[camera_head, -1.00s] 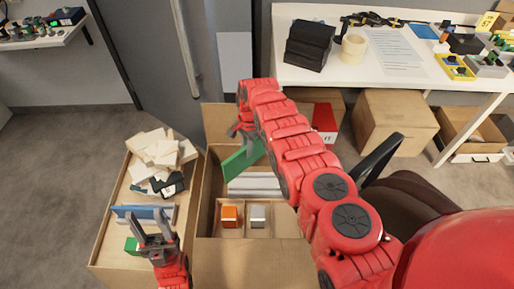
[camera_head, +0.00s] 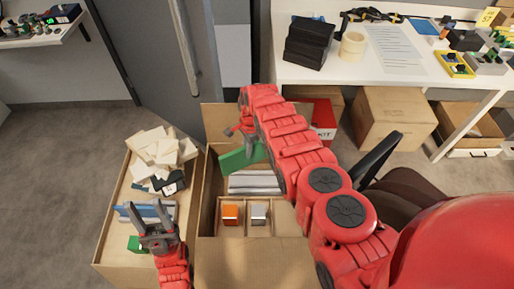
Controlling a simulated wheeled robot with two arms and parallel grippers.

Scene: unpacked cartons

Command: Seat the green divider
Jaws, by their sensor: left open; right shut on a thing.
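The green divider (camera_head: 236,160) is a flat green panel, held tilted over the far part of the open carton (camera_head: 211,190). My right gripper (camera_head: 242,132) is shut on its upper edge; the arm hides the panel's right end. I cannot tell whether the panel touches the carton's inside. The carton has small compartments at its near end, with an orange block (camera_head: 230,214) and a silver-grey block (camera_head: 259,213) in separate ones. My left gripper (camera_head: 157,232) is open and empty, pointing up over the tray at left.
The wooden tray (camera_head: 112,238) at left holds cream pieces (camera_head: 160,150), a black item (camera_head: 172,184), a blue panel (camera_head: 135,211) and a green block (camera_head: 134,244). Long grey pieces (camera_head: 253,182) lie in the carton. A white table (camera_head: 380,65) stands behind at right.

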